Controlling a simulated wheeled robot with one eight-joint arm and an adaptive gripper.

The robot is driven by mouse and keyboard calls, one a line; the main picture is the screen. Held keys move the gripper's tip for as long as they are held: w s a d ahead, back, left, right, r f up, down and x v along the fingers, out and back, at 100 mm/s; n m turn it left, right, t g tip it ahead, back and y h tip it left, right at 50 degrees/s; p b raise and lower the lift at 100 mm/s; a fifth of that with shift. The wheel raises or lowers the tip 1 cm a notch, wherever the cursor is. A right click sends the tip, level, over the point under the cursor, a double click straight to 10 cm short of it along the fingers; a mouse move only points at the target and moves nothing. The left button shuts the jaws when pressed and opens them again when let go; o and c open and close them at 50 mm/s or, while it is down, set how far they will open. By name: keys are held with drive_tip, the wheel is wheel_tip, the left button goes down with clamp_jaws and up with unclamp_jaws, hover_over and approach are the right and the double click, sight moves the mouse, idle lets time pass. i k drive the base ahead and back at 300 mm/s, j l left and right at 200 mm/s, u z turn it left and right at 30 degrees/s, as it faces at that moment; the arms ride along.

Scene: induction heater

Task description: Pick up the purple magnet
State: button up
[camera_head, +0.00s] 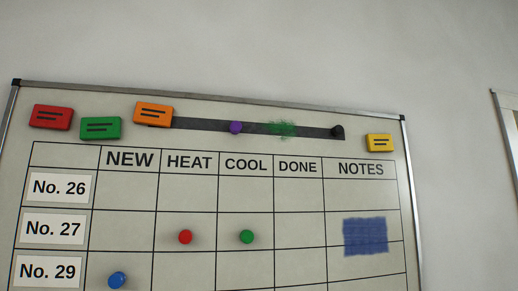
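The purple magnet (235,127) is a small round knob. It sits on the dark horizontal strip (205,126) near the top of the whiteboard (60,155), above the COOL column and left of a green smudge. Nothing covers it. My gripper is not in view.
A black knob (337,131) sits at the strip's right end. Red (51,117), green (100,128), orange (153,113) and yellow (380,142) blocks are along the top. Red (185,237), green (247,237) and blue (117,280) round magnets sit in the grid. Another framed edge (506,130) is at right.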

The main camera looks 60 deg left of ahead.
sight(235, 127)
drive_tip(key=u, duration=2.3)
